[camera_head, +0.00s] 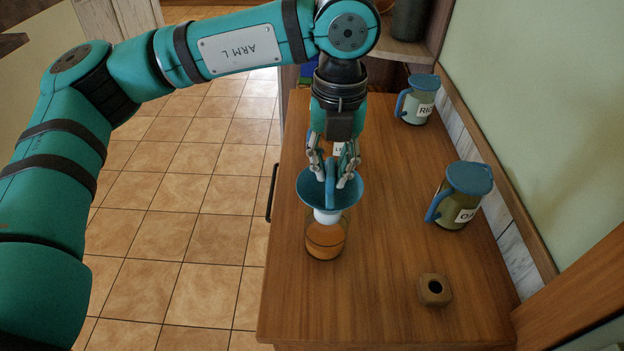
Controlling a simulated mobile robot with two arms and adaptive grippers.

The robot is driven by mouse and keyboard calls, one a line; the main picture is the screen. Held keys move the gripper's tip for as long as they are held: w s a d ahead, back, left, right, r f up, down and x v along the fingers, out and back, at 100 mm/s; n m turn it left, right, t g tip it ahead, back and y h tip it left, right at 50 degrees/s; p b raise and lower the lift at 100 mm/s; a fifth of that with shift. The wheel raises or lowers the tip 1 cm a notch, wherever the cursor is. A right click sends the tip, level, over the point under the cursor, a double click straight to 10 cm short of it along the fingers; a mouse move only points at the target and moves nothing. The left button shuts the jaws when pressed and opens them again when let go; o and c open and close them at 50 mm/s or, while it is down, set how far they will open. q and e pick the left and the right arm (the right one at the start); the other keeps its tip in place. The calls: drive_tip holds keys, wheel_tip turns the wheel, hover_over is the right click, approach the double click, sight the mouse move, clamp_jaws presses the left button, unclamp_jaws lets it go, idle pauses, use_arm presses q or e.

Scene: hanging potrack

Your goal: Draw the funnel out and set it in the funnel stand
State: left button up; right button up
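The blue funnel (311,194) with a white neck stands upright at the mouth of a clear jar (325,240) with orange contents. The neck hides how far the spout goes in. My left gripper (332,182) points down over the funnel, its fingers on both sides of a blue upright part in the middle of the bowl. I cannot tell whether the fingers press on it. A small brown block with a hole in its top, which looks like the funnel stand (434,291), is on the wooden counter at the lower right, empty. My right gripper is not in view.
On the wooden counter (380,310), two blue-lidded jars, one labelled RICE (416,101) and another (461,197), stand along the right wall. Another labelled container is mostly hidden behind my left gripper. The counter between the orange jar and the block is clear.

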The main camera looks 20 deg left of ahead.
use_arm(q)
clamp_jaws()
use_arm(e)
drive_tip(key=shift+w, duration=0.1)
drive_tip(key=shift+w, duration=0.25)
use_arm(q)
drive_tip(key=shift+r, duration=0.6)
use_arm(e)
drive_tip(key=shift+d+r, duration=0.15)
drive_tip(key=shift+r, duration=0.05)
use_arm(q)
drive_tip(key=shift+r, duration=0.15)
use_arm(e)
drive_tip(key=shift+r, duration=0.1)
use_arm(q)
drive_tip(key=shift+r+p, duration=0.9)
drive_tip(key=shift+r, duration=0.6)
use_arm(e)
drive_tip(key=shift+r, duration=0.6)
use_arm(q)
drive_tip(key=shift+f, duration=0.1)
